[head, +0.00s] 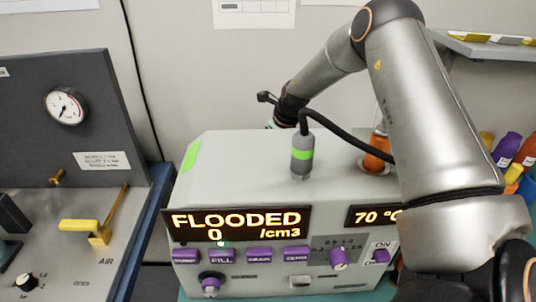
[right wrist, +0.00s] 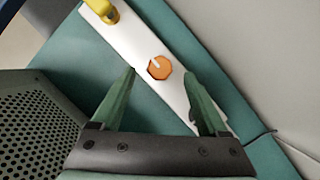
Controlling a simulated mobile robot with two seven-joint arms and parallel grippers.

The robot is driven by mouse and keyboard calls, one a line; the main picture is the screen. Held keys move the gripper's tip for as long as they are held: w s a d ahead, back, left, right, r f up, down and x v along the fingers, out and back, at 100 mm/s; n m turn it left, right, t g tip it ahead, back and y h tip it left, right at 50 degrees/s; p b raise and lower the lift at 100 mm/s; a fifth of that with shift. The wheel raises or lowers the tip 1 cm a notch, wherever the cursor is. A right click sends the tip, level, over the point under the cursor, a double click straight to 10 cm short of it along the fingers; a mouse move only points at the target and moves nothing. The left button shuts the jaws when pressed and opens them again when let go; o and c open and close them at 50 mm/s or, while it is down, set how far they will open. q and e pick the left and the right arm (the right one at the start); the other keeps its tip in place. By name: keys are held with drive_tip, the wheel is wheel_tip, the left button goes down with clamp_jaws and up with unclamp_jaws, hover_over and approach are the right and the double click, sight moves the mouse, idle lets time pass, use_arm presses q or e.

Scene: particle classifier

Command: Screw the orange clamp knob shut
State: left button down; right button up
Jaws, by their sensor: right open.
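The orange clamp knob (right wrist: 159,67) shows in the right wrist view on a pale strip-like plate (right wrist: 139,42). It is a faceted knob with a pale line mark on it. My right gripper (right wrist: 162,70) is open, with one green finger on each side of the knob. I cannot tell whether the fingers touch it. In the head view my right arm reaches behind the grey machine (head: 250,160), which hides the gripper and the clamp knob. My left gripper is not in view.
A yellow part (right wrist: 101,14) sits at the plate's upper end. A perforated dark panel (right wrist: 40,120) is close at left in the wrist view. In the head view a black cable runs from a green-banded cylinder (head: 302,155) on the machine.

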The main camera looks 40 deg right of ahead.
drive_tip(key=shift+x, duration=1.55)
drive_tip(key=shift+c, duration=0.3)
clamp_jaws()
